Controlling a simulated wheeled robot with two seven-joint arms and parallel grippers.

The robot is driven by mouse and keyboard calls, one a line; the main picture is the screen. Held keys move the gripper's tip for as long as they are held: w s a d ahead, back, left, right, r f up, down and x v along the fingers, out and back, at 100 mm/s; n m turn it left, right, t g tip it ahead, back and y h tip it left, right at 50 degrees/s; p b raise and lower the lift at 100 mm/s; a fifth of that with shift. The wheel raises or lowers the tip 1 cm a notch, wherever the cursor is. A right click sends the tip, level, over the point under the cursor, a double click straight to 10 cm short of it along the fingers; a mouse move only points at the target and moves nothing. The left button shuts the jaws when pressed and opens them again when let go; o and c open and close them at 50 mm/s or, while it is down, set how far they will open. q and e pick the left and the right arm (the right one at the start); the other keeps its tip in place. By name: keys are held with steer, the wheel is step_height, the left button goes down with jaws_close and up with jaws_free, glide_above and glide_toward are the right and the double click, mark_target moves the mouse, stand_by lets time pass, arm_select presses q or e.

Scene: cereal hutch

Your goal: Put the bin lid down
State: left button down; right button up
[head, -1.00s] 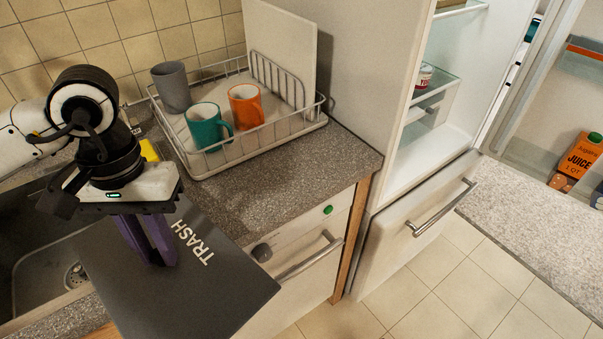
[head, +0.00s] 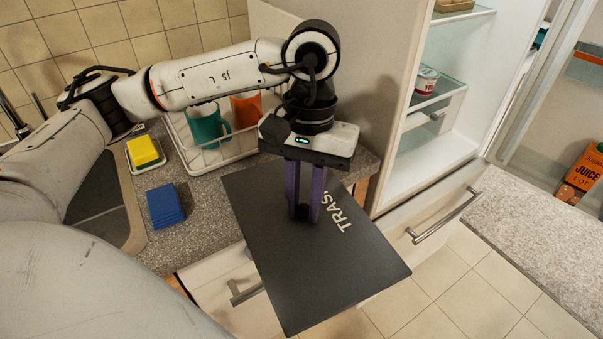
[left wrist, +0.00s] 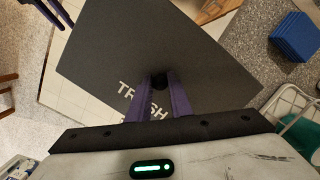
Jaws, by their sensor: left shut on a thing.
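The bin lid (head: 330,255) is a flat dark grey square panel marked TRASH. My left gripper (head: 302,215) has purple fingers and is shut on the lid's small black knob near its middle. It holds the lid in front of the counter edge, over the drawer front and part of the floor. In the left wrist view the lid (left wrist: 150,55) spreads out beyond the fingers (left wrist: 158,85), with the knob between their tips. The bin itself does not show.
A dish rack (head: 235,150) with a teal mug (head: 205,125) and an orange mug stands on the counter (head: 195,240). A yellow sponge (head: 143,151) and a blue cloth (head: 165,205) lie by the sink. The fridge (head: 450,120) stands open at right. The tiled floor (head: 440,295) is clear.

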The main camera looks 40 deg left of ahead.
mark_target(274, 180)
arm_select(q)
steer(key=w+a+n+b, duration=0.1)
steer(key=n, duration=0.2)
steer(key=w+a+r+n+b, duration=0.1)
steer(key=a+n, duration=0.1)
steer(key=n, duration=0.1)
steer(key=w+a+n+b, duration=0.1)
steer(key=a+n, duration=0.1)
steer(key=n, duration=0.1)
steer(key=shift+w+r+t+h+b, duration=0.1)
steer(key=shift+r+t+h+b, duration=0.3)
steer(key=a+r+n+b, duration=0.1)
steer(key=n, duration=0.2)
steer(key=a+r+n+b, duration=0.1)
steer(key=a+n, duration=0.1)
steer(key=n, duration=0.1)
steer(key=w+a+r+n+t+b, duration=0.1)
steer(key=n, duration=0.2)
steer(key=shift+a+r+n, duration=0.15)
steer(key=shift+r+n, duration=0.1)
steer(key=shift+n, duration=0.05)
steer(key=shift+a+f+n, duration=0.15)
steer(key=shift+f+n, duration=0.05)
steer(key=shift+n, duration=0.1)
step_height(274, 180, down, 4)
steer(key=shift+f+b, duration=0.2)
steer(key=shift+b, duration=0.1)
step_height(274, 180, down, 5)
steer(key=shift+r, duration=0.1)
